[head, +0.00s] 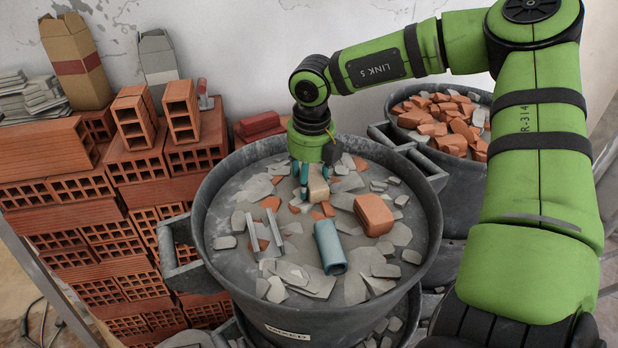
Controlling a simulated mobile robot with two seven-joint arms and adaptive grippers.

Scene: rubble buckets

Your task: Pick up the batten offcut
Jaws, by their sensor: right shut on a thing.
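The batten offcut (318,187), a short pale tan block, is in the large dark grey bucket (431,215) toward its far side. My right gripper (309,185) reaches down into the bucket from the far rim, its teal fingers shut on the offcut. The fingers hide part of the block. I cannot tell whether the offcut touches the rubble below it. My left gripper is not in view.
In the same bucket lie a teal tube piece (329,247), an orange brick chunk (374,214), grey metal channel pieces (272,232) and grey shards. A second bucket (408,122) holds brick rubble. Stacked hollow bricks (80,190) stand at left.

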